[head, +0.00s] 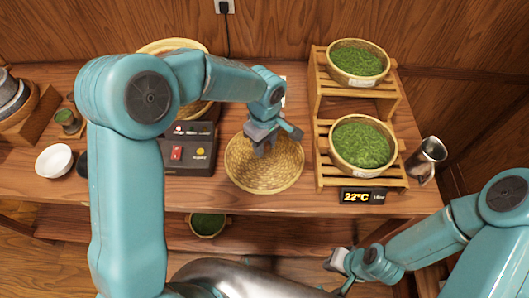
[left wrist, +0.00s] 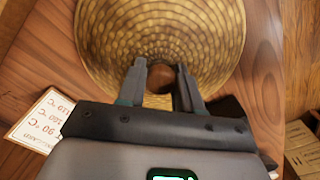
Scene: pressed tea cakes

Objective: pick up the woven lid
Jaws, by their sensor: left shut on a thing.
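The woven lid (head: 265,176) is a round, tan, basket-weave disc lying on the wooden table in the middle of the head view. It also fills the upper part of the left wrist view (left wrist: 205,35), with a dark round knob (left wrist: 160,77) at its centre. My left gripper (head: 262,148) is over the lid's middle, and in the left wrist view its two fingers (left wrist: 160,80) stand on either side of the knob, shut on it. My right gripper (head: 340,272) is low at the right, in front of the table and away from the lid; its jaws are too small to judge.
A black device with a red switch (head: 178,152) stands left of the lid. A wooden two-tier rack (head: 322,168) with bowls of green tea (head: 361,142) stands to the right, beside a temperature display (head: 362,197) and a metal cup (head: 428,155). A printed card (left wrist: 40,125) lies nearby.

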